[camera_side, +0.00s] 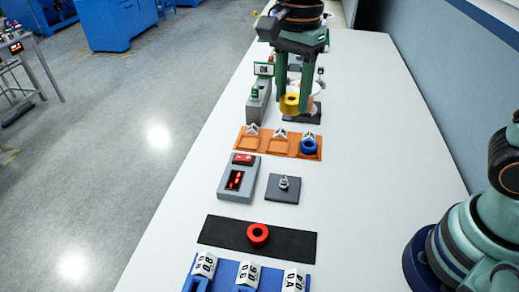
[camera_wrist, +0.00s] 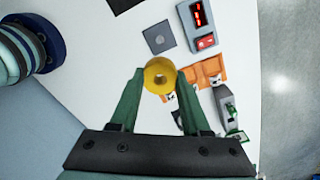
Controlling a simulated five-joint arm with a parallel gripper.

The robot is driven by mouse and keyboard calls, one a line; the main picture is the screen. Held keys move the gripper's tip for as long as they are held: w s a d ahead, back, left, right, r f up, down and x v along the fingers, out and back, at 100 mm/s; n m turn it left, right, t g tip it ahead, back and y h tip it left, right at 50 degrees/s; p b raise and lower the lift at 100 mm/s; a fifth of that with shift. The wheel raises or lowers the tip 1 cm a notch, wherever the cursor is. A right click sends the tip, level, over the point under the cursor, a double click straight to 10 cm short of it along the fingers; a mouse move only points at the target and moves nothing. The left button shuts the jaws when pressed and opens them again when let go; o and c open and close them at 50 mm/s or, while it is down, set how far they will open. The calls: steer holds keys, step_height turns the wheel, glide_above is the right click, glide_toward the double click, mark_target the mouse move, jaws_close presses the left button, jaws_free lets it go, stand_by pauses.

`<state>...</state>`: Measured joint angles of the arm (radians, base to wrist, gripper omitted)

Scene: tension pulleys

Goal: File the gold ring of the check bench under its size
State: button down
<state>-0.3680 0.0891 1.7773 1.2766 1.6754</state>
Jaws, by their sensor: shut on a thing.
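My gripper (camera_side: 292,107) is shut on the gold ring (camera_side: 290,103) at the far end of the bench. The ring is held above the surface, and in the wrist view (camera_wrist: 160,75) it sits between the two green fingertips. An orange tray (camera_side: 240,148) lies just nearer the side camera, with white tent labels along its back; their text is unreadable. A blue ring (camera_side: 309,147) is in its right compartment; the left and middle compartments look empty. The tray is partly hidden by my gripper in the wrist view (camera_wrist: 207,70).
A grey device (camera_side: 240,178) with a red display and a dark square plate (camera_side: 283,190) with a small post stand nearer. A red ring (camera_side: 258,234) lies on a black mat (camera_side: 215,231). A blue labelled rack (camera_side: 226,271) is nearest. A green "OK" sign (camera_side: 264,69) stands left of my gripper.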

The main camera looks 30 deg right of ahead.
steer(key=shift+r, duration=0.1)
steer(key=shift+r, duration=2.4)
glide_above(249, 142)
step_height(249, 142, down, 22)
steer(key=shift+r, duration=0.2)
steer(key=shift+a+f, duration=0.1)
steer(key=shift+f, duration=2.3)
steer(key=shift+f, duration=0.8)
jaws_free()
